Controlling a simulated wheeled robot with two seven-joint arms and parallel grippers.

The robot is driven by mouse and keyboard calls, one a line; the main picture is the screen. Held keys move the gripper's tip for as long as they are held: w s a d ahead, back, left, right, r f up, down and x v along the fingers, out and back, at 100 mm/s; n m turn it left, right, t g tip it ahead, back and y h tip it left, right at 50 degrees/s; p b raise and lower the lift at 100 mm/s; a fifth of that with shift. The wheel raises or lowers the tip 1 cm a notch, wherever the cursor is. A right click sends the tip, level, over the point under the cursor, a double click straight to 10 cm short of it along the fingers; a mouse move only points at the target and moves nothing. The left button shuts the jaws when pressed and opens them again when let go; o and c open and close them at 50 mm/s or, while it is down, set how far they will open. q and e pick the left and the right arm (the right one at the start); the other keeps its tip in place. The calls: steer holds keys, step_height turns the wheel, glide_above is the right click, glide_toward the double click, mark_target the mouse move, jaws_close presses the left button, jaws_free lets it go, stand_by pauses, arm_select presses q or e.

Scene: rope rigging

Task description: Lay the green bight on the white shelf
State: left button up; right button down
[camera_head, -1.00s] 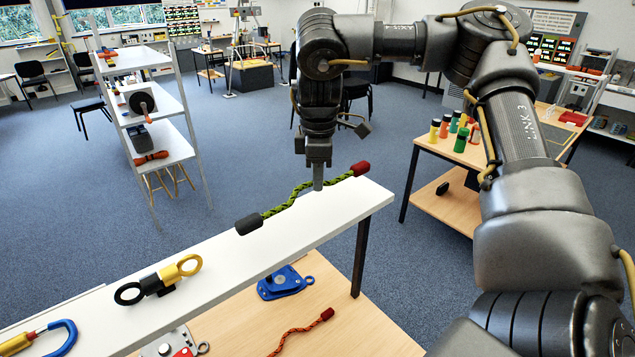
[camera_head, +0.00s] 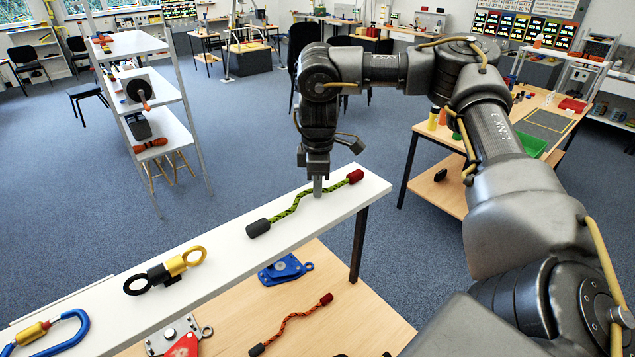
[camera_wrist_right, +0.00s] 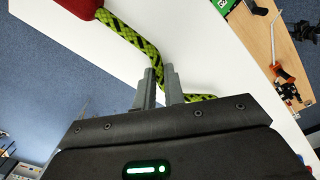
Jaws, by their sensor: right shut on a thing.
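The green bight (camera_head: 291,207) is a green-and-black rope with a dark grey end and a red end. My right gripper (camera_head: 317,190) points down and is shut on its middle. In the right wrist view the rope (camera_wrist_right: 133,40) runs between the two fingers (camera_wrist_right: 160,88). The bight lies along the far right part of the white shelf (camera_head: 240,252), over its top. It looks on or very close to the surface; I cannot tell if it touches all along. My left gripper is out of view.
On the same shelf are a black-and-yellow ringed piece (camera_head: 165,271) and a blue carabiner (camera_head: 62,333). Below, a wooden surface holds a blue pulley (camera_head: 285,269) and an orange rope (camera_head: 290,325). A wooden table (camera_head: 440,190) stands to the right.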

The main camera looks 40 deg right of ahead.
steer(key=c, duration=1.5)
jaws_free()
steer(key=r+b, duration=0.1)
steer(key=r, duration=0.5)
steer(key=r+b, duration=0.1)
steer(key=r, duration=0.5)
steer(key=shift+s+a, duration=0.1)
steer(key=shift+s, duration=0.1)
